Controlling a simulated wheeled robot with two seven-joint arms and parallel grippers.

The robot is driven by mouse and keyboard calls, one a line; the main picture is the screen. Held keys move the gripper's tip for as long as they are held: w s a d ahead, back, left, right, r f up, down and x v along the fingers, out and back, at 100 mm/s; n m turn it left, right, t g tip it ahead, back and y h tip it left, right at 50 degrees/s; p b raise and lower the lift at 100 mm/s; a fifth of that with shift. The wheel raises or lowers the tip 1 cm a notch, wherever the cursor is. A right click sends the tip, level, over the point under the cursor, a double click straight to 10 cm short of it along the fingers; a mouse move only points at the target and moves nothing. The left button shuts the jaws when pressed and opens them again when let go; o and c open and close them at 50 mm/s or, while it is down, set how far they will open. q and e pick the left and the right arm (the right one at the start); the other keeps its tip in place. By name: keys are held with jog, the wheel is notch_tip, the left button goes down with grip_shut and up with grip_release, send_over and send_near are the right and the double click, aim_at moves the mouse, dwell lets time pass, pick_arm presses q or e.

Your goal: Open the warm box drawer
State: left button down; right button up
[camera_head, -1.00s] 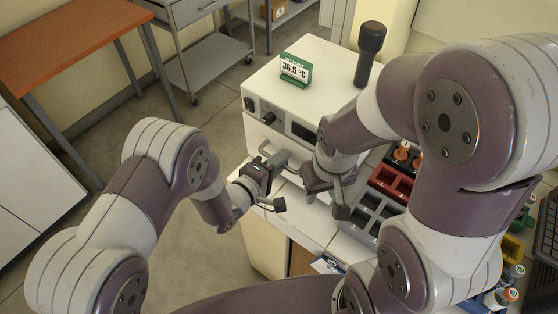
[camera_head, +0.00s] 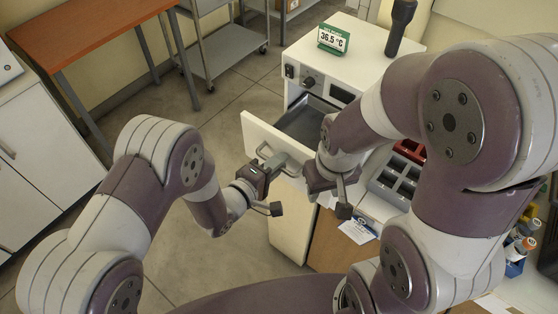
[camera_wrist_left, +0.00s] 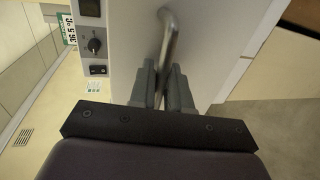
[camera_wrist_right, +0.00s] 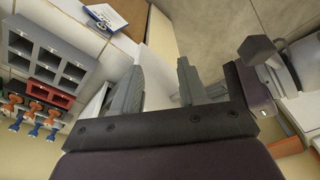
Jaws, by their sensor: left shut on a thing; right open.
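The white warm box (camera_head: 362,62) stands at the upper centre of the head view, with a green 36.5 °C display (camera_head: 333,38) on top. Its drawer (camera_head: 254,134) is pulled out, and part of the dark interior (camera_head: 303,122) shows. My left gripper (camera_head: 275,166) is shut on the drawer's metal handle (camera_head: 266,152). The left wrist view shows its fingers (camera_wrist_left: 164,88) closed around the handle bar (camera_wrist_left: 170,40). My right gripper (camera_head: 338,192) hangs right of the drawer front, open and empty; its parted fingers show in the right wrist view (camera_wrist_right: 160,84).
A grey rack (camera_wrist_right: 45,52) and a red rack (camera_wrist_right: 50,94) with orange-topped items stand on the counter to the right. An orange-topped table (camera_head: 85,32) and a grey cart (camera_head: 222,50) stand at the back left. Floor left of the drawer is clear.

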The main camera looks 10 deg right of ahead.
pick_arm(q)
jog(key=shift+w+d, duration=0.1)
jog(key=shift+w, duration=0.05)
jog(key=c, duration=1.3)
grip_release()
jog(key=b+v, duration=0.1)
jog(key=v, duration=1.2)
jog(key=shift+w+f+b, duration=0.1)
jog(key=shift+b, duration=0.2)
